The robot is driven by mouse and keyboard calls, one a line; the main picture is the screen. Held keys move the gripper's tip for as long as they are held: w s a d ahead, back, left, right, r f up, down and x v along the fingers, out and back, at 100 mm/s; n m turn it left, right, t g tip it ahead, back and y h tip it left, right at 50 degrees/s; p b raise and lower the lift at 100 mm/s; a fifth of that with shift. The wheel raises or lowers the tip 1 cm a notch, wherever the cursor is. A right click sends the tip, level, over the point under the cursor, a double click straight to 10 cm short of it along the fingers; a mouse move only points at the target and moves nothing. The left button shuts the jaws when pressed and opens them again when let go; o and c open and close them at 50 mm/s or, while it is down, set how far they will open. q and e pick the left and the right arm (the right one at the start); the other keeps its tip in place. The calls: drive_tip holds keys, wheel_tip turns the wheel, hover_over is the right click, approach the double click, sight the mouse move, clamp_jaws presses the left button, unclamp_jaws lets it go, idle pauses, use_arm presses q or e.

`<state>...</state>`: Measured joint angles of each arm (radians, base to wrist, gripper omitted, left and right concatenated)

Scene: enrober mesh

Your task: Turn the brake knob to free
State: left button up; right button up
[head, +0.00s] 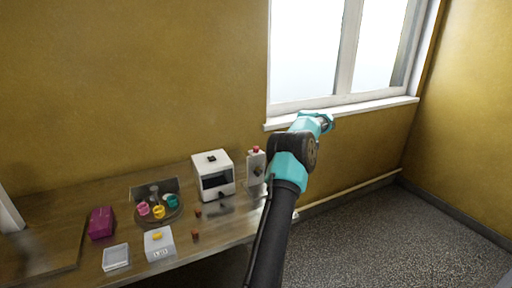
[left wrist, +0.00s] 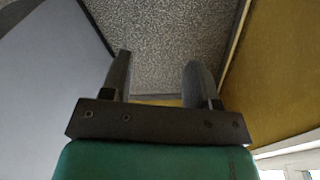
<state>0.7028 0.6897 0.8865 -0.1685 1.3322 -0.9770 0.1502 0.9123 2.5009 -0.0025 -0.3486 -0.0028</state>
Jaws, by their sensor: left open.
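A small pale box (head: 256,168) with a red button on top stands near the right end of the table. It has a dark knob-like part (head: 258,171) on its face, too small to read its setting. I cannot tell for certain which part is the brake knob. My left gripper (head: 327,122) is up by the window sill, well above and to the right of that box, touching nothing. In the left wrist view its two dark fingers (left wrist: 160,82) are apart with nothing between them. My right gripper is out of view.
A white machine (head: 213,174) with a dark window stands left of the pale box. Open floor (head: 400,240) is right.

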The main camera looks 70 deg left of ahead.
use_arm(q)
drive_tip(key=s+a+r, duration=0.3)
drive_tip(key=s+r, duration=0.7)
drive_tip(key=r, duration=0.2)
drive_tip(key=s+a+r, duration=0.4)
drive_tip(key=s+r, duration=0.7)
drive_tip(key=r, duration=0.1)
drive_tip(key=shift+s+a+r+g+y, duration=0.15)
drive_tip(key=shift+s+r+g+y, duration=0.1)
drive_tip(key=shift+g+y, duration=0.15)
drive_tip(key=shift+w+f, duration=0.1)
drive_tip(key=shift+w, duration=0.05)
